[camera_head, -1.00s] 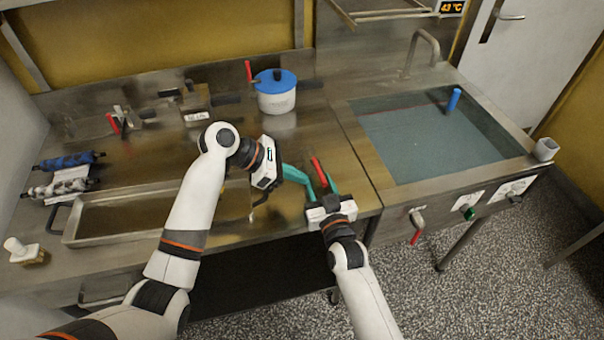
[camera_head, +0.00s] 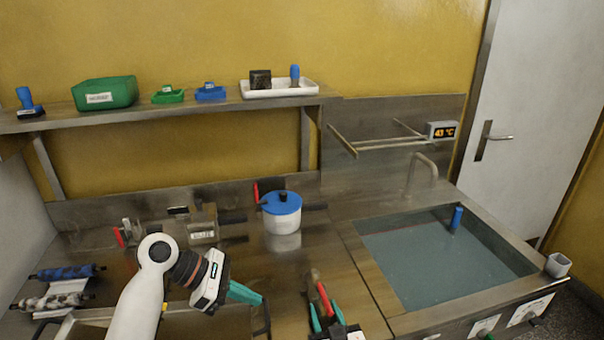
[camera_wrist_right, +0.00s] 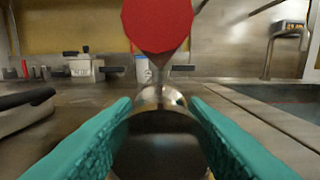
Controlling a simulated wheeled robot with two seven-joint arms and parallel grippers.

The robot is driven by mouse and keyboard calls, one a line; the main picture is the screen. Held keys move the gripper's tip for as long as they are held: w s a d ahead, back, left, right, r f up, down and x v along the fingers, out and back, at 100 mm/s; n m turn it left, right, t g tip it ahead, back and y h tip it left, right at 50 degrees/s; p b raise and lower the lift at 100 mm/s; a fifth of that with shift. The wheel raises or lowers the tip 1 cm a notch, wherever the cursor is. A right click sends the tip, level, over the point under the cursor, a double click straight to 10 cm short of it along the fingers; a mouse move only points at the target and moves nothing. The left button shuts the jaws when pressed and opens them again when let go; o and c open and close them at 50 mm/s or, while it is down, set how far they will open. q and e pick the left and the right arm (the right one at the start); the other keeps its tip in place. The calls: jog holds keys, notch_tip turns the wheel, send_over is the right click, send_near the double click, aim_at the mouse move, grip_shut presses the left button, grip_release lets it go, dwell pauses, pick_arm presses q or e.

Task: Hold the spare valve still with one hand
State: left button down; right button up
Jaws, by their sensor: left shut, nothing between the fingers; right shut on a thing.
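The spare valve, a metal body with a red lever (camera_head: 325,298), is at the counter's front edge, left of the sink. In the right wrist view its red lever end (camera_wrist_right: 157,22) stands above the round metal body (camera_wrist_right: 160,140), between the teal fingers. My right gripper (camera_head: 328,318) is shut on the valve; the lower part of the grip is cut off in the head view. Whether the valve touches the counter cannot be told. My left gripper (camera_head: 250,294) is shut and empty, to the left of the valve and apart from it, near a black tray handle (camera_head: 263,322).
A blue-lidded pot (camera_head: 283,213) stands at the back. A water-filled sink (camera_head: 430,265) with a tap (camera_head: 425,165) is on the right. A shelf (camera_head: 190,107) holds bins and a white tray (camera_head: 280,90). Blue and grey rollers (camera_head: 65,272) lie at the left.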

jog(key=o, duration=1.4)
jog(key=shift+s, duration=0.1)
